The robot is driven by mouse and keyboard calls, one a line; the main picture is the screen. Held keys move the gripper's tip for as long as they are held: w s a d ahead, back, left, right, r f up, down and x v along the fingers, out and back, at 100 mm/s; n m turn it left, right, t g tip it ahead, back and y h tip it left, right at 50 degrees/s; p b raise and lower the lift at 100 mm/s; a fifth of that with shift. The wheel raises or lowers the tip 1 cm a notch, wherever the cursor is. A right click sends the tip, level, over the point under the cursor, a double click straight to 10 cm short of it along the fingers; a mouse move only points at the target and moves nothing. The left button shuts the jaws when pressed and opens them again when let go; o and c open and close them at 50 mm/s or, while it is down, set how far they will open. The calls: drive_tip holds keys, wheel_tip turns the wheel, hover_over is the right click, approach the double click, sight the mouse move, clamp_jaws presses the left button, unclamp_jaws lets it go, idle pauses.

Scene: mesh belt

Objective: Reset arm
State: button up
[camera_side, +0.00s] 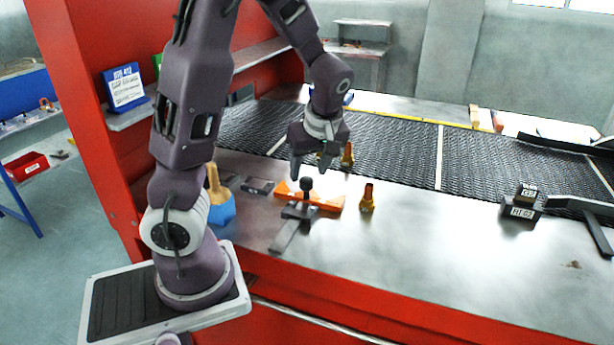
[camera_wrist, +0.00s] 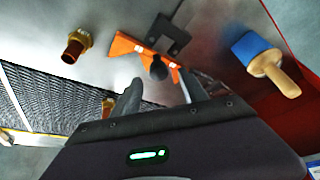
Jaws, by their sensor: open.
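My gripper (camera_side: 312,166) hangs fingers-down near the front edge of the black mesh belt (camera_side: 390,148), behind an orange bracket-like part. In the wrist view its two fingers (camera_wrist: 160,93) are spread apart with nothing between them. The orange part (camera_side: 328,200) lies on the metal table with a dark clamp-like tool (camera_side: 292,222) with a round black knob in front of it. The orange part also shows in the wrist view (camera_wrist: 122,45), beyond the fingertips.
A brass fitting (camera_side: 367,198) stands right of the orange part; another (camera_side: 347,155) is by the belt, close to my gripper. A blue brush (camera_side: 222,208) with a wooden handle is at left. Dark labelled blocks (camera_side: 522,203) sit at right. The table between is clear.

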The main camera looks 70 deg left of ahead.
drive_tip(key=v, duration=0.3)
drive_tip(key=shift+d+r, duration=0.15)
drive_tip(key=shift+r, duration=0.05)
drive_tip(key=s+d+r+m+t+h, duration=0.2)
drive_tip(key=s+d+m, duration=0.4)
drive_tip(key=d+m, duration=0.3)
drive_tip(key=s+d+r+m+t+h, duration=0.2)
drive_tip(key=s+d+r+m, duration=0.3)
drive_tip(key=d+m, duration=0.4)
drive_tip(key=shift+s+r+t, duration=0.3)
drive_tip(key=shift+s+t, duration=0.5)
idle(2.0)
